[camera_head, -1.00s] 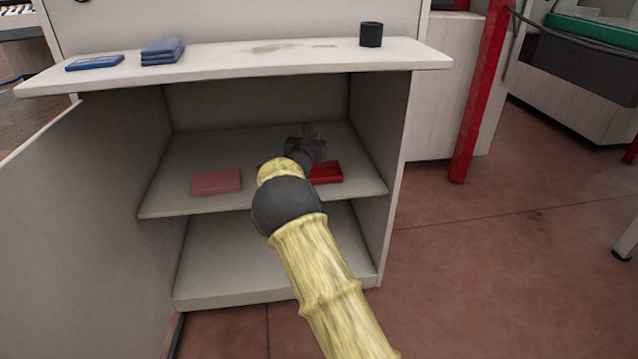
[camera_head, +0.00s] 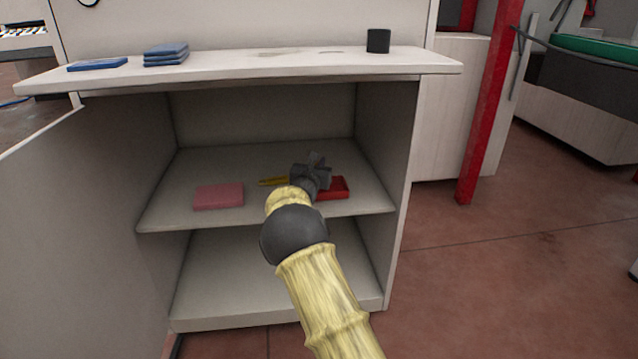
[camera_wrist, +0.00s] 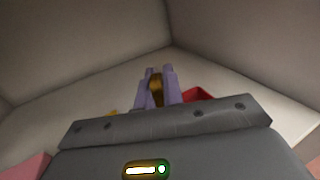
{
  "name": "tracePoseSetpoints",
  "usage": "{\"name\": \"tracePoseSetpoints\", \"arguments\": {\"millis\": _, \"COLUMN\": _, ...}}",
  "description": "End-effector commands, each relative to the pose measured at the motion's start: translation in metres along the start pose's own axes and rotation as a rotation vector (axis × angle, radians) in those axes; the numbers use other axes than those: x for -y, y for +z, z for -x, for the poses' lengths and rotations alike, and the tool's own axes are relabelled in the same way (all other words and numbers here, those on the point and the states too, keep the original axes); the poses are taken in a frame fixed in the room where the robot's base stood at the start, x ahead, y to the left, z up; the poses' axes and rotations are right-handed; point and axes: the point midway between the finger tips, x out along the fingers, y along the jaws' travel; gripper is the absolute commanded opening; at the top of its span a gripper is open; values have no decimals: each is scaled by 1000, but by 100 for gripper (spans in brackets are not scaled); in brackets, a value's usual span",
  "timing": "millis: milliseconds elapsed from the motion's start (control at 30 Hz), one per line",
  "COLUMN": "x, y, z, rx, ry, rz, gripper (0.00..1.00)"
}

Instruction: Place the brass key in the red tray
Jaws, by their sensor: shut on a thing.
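My gripper (camera_wrist: 155,88) is shut on a brass-coloured piece, which I take for the brass key (camera_wrist: 156,92), between its purple-grey fingers. In the head view my gripper (camera_head: 314,164) is over the cabinet's middle shelf, and the key in it cannot be made out. The red tray (camera_head: 341,188) lies on that shelf, partly hidden behind my gripper and wrist. In the wrist view the red tray (camera_wrist: 198,94) shows just right of the fingers, mostly covered by the gripper body. I cannot tell how high the key is above the shelf.
A yellow object (camera_head: 272,181) lies on the shelf (camera_head: 165,212) left of my gripper. A pink block (camera_head: 218,196) lies farther left. The cabinet's side walls and top (camera_head: 235,68) enclose the space. Blue pads (camera_head: 165,53) and a black cup (camera_head: 378,40) stand on top.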

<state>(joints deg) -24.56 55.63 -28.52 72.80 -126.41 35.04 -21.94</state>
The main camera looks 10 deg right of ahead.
Motion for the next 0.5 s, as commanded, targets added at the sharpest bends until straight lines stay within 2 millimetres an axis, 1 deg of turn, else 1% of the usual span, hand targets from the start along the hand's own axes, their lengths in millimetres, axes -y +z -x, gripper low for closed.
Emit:
{"name": "tracePoseSetpoints", "arguments": {"millis": 167, "x": 0, "y": 2, "z": 0, "rx": 2, "ry": 0, "rz": -1, "gripper": 0}}
{"name": "tracePoseSetpoints", "arguments": {"millis": 267, "x": 0, "y": -3, "z": 0, "rx": 1, "ry": -1, "rz": -1, "gripper": 0}}
{"name": "tracePoseSetpoints", "arguments": {"millis": 500, "x": 2, "y": -42, "z": 0, "rx": 1, "ry": -2, "rz": 0, "gripper": 0}}
